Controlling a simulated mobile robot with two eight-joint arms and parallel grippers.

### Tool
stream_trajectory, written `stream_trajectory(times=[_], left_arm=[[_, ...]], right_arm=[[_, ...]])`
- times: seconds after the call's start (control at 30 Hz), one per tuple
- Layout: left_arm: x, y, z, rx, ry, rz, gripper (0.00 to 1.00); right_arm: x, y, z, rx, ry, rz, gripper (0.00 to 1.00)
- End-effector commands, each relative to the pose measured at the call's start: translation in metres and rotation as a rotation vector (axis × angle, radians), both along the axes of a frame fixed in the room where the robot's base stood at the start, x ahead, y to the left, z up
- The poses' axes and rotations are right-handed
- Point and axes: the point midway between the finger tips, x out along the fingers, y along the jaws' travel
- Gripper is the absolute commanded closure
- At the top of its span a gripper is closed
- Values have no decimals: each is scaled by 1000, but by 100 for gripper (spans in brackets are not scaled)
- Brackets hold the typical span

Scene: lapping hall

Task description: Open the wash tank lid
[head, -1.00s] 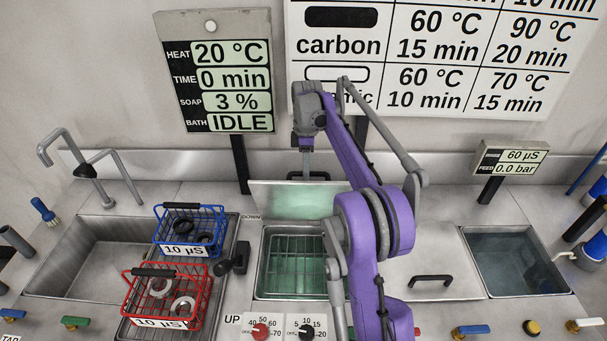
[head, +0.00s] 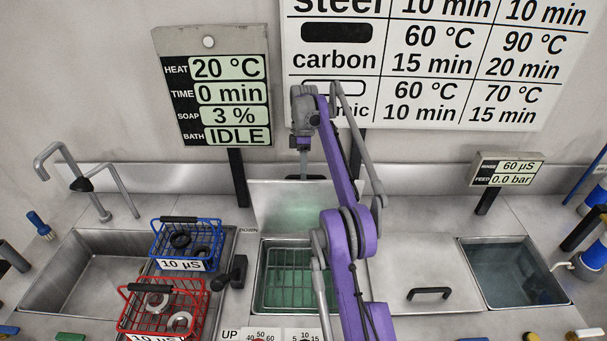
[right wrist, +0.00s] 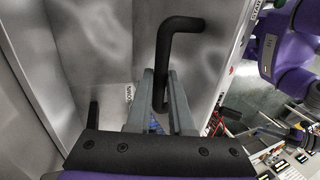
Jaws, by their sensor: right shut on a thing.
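The wash tank lid (head: 275,208) is a steel panel standing raised at the back edge of the wash tank (head: 262,302). The open tank shows greenish liquid and a wire rack (head: 290,280). My right gripper (head: 304,170) is behind the lid's top edge. In the right wrist view, my right gripper (right wrist: 162,85) is shut on the lid's black bent handle (right wrist: 180,25), with the steel lid surface beside it. My purple right arm covers the right part of the tank and lid in the head view. My left gripper is not in view.
A blue basket (head: 188,243) and a red basket (head: 163,308) with rings stand left of the tank, near a black lever (head: 230,272). A closed lid (head: 410,265) with a handle lies to the right, beside an open basin (head: 515,270). The bath display (head: 213,90) stands behind.

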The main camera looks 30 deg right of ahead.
Motion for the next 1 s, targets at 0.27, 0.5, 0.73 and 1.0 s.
stream_trajectory(times=[0.27, 0.5, 0.73, 1.0], left_arm=[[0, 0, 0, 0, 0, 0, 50], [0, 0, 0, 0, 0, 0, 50], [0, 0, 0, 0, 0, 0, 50], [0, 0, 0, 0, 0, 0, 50]], right_arm=[[0, -1, 1, -1, -2, -1, 70], [0, 0, 0, -1, -1, -1, 51], [0, 0, 0, 0, 0, 0, 51], [-2, 2, 2, -11, -18, 0, 51]])
